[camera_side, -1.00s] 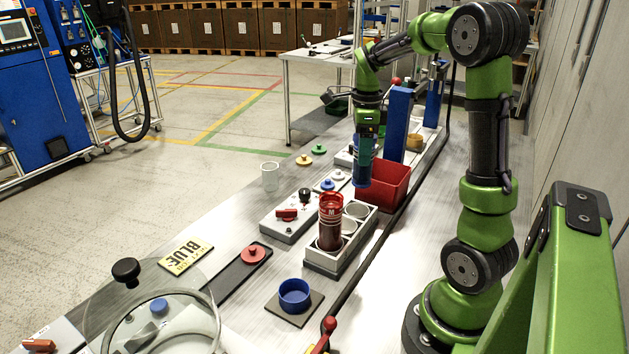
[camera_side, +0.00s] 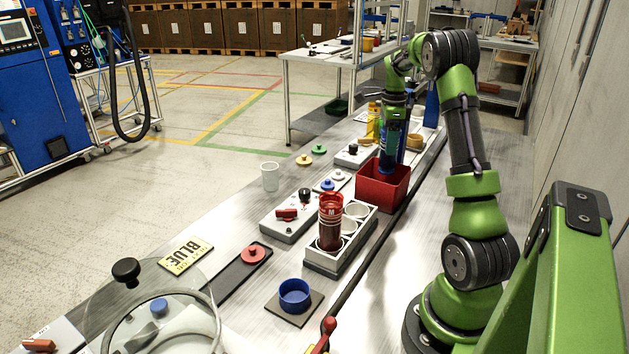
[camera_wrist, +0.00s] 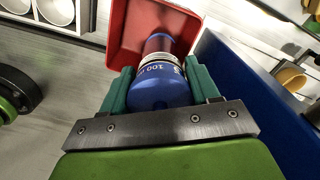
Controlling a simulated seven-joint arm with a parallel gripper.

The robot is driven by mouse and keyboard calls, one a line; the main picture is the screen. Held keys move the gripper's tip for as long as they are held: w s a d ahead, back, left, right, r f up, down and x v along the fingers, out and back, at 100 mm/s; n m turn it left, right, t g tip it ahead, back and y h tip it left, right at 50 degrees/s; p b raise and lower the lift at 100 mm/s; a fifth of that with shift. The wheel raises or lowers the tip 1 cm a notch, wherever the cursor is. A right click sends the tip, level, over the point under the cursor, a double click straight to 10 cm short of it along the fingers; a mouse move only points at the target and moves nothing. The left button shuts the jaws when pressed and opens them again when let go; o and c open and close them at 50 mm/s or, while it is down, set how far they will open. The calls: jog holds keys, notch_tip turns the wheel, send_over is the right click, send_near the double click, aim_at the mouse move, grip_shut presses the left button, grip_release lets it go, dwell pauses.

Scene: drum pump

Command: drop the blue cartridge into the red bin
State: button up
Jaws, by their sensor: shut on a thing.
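The blue cartridge (camera_wrist: 158,86) is gripped upright between the teal fingers of my gripper (camera_wrist: 158,92) in the wrist view. It has a blue cap marked "100" and a dark reddish body below a pale ring. In the side view the cartridge (camera_side: 388,160) hangs from my gripper (camera_side: 390,135), with its lower end inside the opening of the red bin (camera_side: 383,195). The bin also shows beneath the cartridge in the wrist view (camera_wrist: 125,30).
A rack (camera_side: 340,243) holding a red cartridge (camera_side: 330,222) sits in front of the bin. A yellow bottle (camera_side: 372,122) stands behind. A black cable (camera_side: 372,262) runs along the bench.

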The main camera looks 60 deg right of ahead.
jog(key=shift+f, duration=1.1)
jog(key=o, duration=1.5)
jog(key=shift+o, duration=0.2)
jog(key=shift+r, duration=0.1)
notch_tip(320, 180, up, 17)
